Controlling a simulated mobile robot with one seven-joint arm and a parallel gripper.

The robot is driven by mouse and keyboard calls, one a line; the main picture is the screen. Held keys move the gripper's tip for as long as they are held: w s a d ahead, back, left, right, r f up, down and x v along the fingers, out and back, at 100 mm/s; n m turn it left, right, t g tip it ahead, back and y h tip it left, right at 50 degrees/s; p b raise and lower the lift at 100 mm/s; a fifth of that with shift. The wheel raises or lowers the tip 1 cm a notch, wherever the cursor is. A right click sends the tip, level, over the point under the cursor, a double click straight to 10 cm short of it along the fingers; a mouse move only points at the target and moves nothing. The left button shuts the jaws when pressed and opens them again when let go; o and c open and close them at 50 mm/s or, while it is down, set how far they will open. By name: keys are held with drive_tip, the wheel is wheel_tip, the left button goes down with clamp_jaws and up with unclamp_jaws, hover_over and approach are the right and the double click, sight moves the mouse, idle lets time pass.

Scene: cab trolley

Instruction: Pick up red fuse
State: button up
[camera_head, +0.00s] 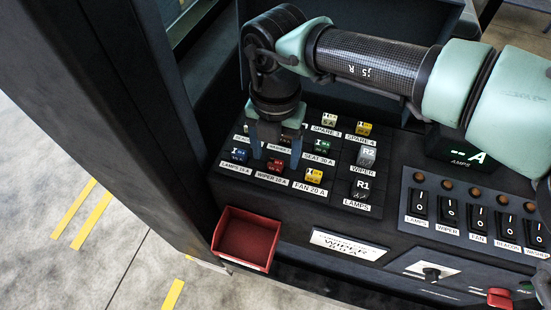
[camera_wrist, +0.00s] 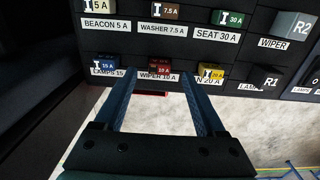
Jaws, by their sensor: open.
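The red fuse (camera_head: 276,166) sits upright in the fuse panel above the label WIPER 10 A, in the front row between a blue fuse (camera_head: 239,155) and a yellow fuse (camera_head: 313,176). In the wrist view the red fuse (camera_wrist: 159,67) shows between my fingertips. My gripper (camera_head: 275,158) points down over the panel. It is open, with one blue finger on each side of the red fuse. In the wrist view my gripper (camera_wrist: 158,76) holds nothing. I cannot tell whether the fingers touch the panel.
A brown fuse (camera_wrist: 165,11) and a green fuse (camera_wrist: 231,18) stand in the row behind. Relays R1 (camera_head: 361,187) and R2 (camera_head: 367,155) are to the right. An empty red tray (camera_head: 245,240) is at the front. Switches (camera_head: 447,213) line the right side.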

sight(275, 167)
drive_tip(key=shift+w+f+p, duration=0.15)
drive_tip(key=shift+f+p, duration=0.15)
drive_tip(key=shift+f, duration=1.1)
clamp_jaws()
